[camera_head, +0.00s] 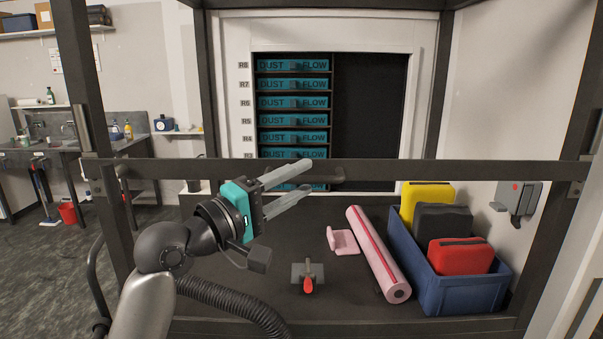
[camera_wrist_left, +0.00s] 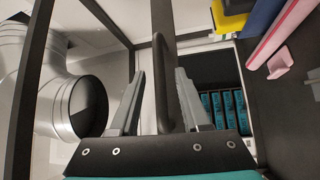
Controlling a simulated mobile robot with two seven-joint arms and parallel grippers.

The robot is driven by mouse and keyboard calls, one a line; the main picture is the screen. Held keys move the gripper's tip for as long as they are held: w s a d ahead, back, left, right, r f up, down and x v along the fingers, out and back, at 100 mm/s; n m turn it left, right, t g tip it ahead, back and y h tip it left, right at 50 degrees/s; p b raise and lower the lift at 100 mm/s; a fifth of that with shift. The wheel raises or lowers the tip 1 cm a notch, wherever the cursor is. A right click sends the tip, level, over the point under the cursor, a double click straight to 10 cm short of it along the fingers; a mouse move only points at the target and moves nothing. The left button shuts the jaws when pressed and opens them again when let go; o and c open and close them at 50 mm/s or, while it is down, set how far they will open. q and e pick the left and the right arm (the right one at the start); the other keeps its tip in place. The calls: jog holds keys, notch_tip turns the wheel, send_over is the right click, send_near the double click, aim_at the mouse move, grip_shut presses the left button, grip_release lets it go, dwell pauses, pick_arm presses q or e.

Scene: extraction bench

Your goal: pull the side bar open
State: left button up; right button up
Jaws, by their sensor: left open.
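The side bar (camera_head: 440,170) is a dark horizontal rail that runs across the front of the bench frame, level in the head view. It also shows in the left wrist view (camera_wrist_left: 163,18). A thin dark handle (camera_head: 340,176) is fixed on the bar, partly hidden by my gripper in the head view. My left gripper (camera_head: 308,177) is open in front of the bar. In the left wrist view the handle (camera_wrist_left: 160,75) lies between the two spread fingers, with gaps on both sides. My right gripper is in neither view.
Behind the bar, the bench top holds a red-handled clamp-like tool (camera_head: 308,280), a pink bracket (camera_head: 343,242), a pink roll (camera_head: 380,255) and a blue crate (camera_head: 470,300) with coloured cases. Teal filter drawers (camera_head: 292,103) line the back. Upright posts stand at both sides.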

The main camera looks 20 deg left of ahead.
pick_arm(q)
jog(key=shift+w+d, duration=0.25)
jog(key=shift+w, duration=0.25)
grip_shut()
dwell(1.2)
